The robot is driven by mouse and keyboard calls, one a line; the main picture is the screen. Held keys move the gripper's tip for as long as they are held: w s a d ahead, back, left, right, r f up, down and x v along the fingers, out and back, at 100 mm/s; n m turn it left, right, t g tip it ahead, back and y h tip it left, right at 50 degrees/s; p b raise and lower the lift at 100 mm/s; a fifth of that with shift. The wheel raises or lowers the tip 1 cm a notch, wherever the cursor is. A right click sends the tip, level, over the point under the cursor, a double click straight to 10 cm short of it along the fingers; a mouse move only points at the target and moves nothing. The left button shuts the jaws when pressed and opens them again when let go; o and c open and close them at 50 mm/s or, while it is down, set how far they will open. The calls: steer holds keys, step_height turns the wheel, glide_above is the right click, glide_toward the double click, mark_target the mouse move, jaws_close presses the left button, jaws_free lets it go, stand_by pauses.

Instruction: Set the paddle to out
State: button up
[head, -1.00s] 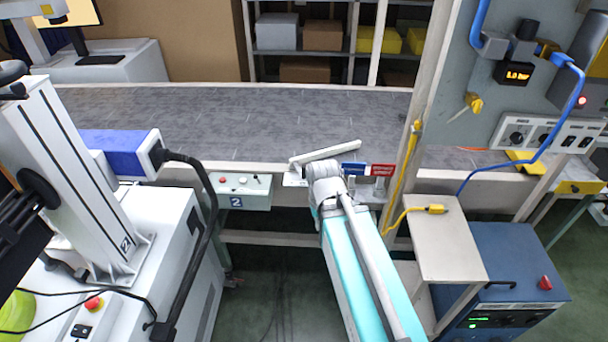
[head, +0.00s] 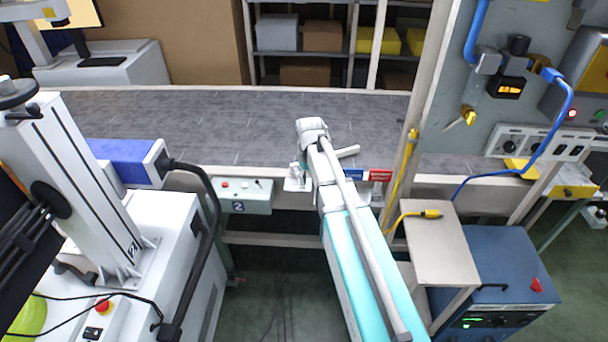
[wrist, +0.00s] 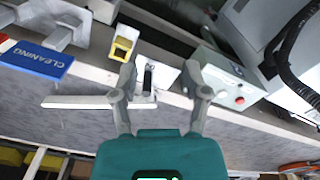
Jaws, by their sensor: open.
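The paddle (wrist: 85,101) is a pale bar at the conveyor's near edge. In the wrist view it runs left from a pale bracket (wrist: 165,74) with a dark upright part. In the head view, the free end of the paddle (head: 347,151) shows to the right of my arm, over the belt; the rest is mostly hidden. My gripper (wrist: 160,72) is open and empty, its fingers spread either side of the bracket area, with the left finger close to the bar. I cannot tell whether it touches.
The grey conveyor (head: 220,120) runs behind. A blue CLEANING sign (wrist: 38,61) and a red sign (head: 380,176) sit right of the paddle in the head view. A control box (head: 240,196) with a red button is to its left. A post (head: 405,160) stands farther right.

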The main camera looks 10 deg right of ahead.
steer(key=shift+n, duration=0.9)
steer(key=w+r, duration=0.1)
steer(key=w, duration=0.2)
steer(key=w+r+p, duration=0.1)
steer(key=w, duration=0.3)
steer(key=w+r+p, duration=0.1)
steer(key=w, duration=0.2)
steer(key=shift+w+d+r, duration=0.1)
steer(key=shift+w+d, duration=0.1)
steer(key=shift+w, duration=0.1)
step_height(320, 180, down, 14)
steer(key=b, duration=1.3)
steer(key=shift+r, duration=0.1)
jaws_close()
